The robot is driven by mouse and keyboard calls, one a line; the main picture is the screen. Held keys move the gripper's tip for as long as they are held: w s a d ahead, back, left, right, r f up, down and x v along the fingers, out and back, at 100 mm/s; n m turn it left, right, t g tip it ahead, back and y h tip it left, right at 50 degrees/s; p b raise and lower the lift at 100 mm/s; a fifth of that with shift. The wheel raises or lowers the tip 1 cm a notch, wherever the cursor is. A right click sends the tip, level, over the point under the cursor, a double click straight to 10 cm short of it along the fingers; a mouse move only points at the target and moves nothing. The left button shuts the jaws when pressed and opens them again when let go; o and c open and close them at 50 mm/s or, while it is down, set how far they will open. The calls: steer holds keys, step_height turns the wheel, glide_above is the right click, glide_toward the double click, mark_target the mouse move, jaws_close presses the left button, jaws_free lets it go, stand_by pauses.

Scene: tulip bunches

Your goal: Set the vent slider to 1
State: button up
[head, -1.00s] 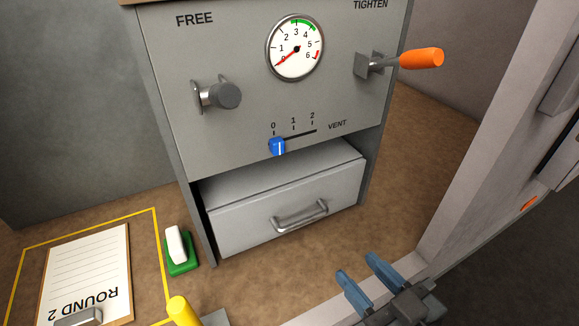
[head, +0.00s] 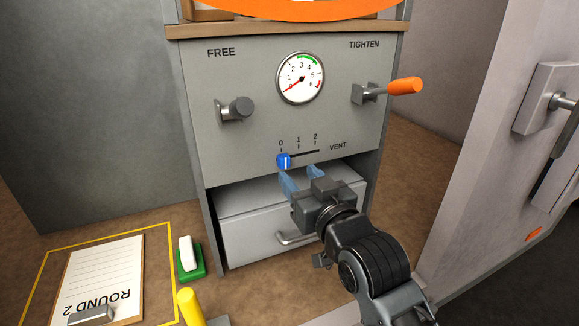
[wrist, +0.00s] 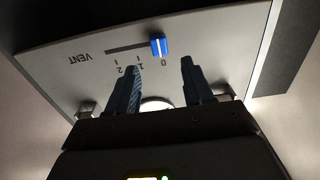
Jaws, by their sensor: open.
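The blue vent slider knob (head: 284,160) sits at the 0 end of its dark slot (head: 307,154) on the grey panel, under the marks 0, 1 and 2. In the wrist view the knob (wrist: 158,47) shows beyond the fingertips, between their lines, with the panel upside down. My gripper (head: 301,170) is open and empty, its blue fingers pointing at the panel just below and right of the knob. In the wrist view my gripper (wrist: 160,62) shows a wide gap between its fingers. Whether a finger touches the panel I cannot tell.
Above the slot are a gauge (head: 301,78) with its needle near 0, a grey knob (head: 236,109) and an orange-handled lever (head: 403,87). A drawer (head: 250,225) lies below. A clipboard (head: 103,275) and a green-and-white block (head: 189,258) stand at lower left.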

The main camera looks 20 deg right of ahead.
mark_target(286, 161)
steer(key=w, duration=0.6)
jaws_close()
stand_by(0.4)
